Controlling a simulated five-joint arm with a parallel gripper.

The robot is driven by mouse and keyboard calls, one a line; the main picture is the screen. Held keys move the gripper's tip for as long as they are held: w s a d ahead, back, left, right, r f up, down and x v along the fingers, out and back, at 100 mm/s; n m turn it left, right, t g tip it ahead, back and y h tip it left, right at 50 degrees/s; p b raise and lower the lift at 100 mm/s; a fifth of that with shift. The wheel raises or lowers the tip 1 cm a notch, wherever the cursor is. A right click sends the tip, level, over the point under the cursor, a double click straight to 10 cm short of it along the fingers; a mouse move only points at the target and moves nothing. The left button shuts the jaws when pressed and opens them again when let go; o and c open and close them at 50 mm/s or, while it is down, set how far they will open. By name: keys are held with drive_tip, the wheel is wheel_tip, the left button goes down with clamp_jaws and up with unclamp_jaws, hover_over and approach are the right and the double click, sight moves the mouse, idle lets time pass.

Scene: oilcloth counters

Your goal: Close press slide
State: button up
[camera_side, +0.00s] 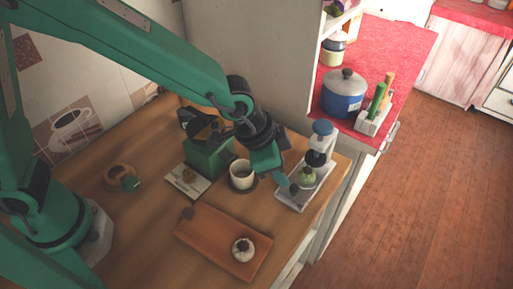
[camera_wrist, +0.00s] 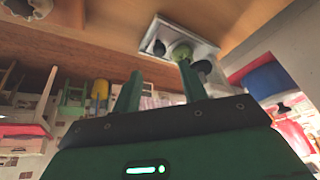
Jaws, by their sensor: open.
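A green press-like box (camera_side: 207,157) with a dark top stands at the middle of the wooden counter. A pale flat slide or plate (camera_side: 188,181) sticks out from its front left, with a small brownish lump on it. My gripper (camera_side: 286,182) is open, right of the box and cup, low over the near end of a white tray (camera_side: 283,196). In the wrist view my two green fingers (camera_wrist: 158,88) are apart with nothing seen between them. The right finger's tip overlaps a round green item (camera_wrist: 179,50) on the tray (camera_wrist: 155,28); contact cannot be told. The press is not clearly seen there.
A white cup (camera_side: 241,176) stands between the box and my gripper. The tray also holds a blue-topped bottle (camera_side: 322,135). A brown board (camera_side: 210,238) with a round white item (camera_side: 243,249) lies in front. A wooden ring-shaped item (camera_side: 120,176) is at left.

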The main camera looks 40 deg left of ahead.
sight(294, 186)
drive_tip(key=shift+w+f+n, duration=0.1)
drive_tip(key=shift+w+n, duration=0.25)
drive_tip(key=shift+n, duration=0.05)
drive_tip(key=shift+d+f, duration=0.1)
drive_tip(key=shift+x, duration=3.8)
drive_tip(key=shift+s+d, duration=0.1)
drive_tip(key=shift+s, duration=0.05)
drive_tip(key=shift+c, duration=0.4)
clamp_jaws()
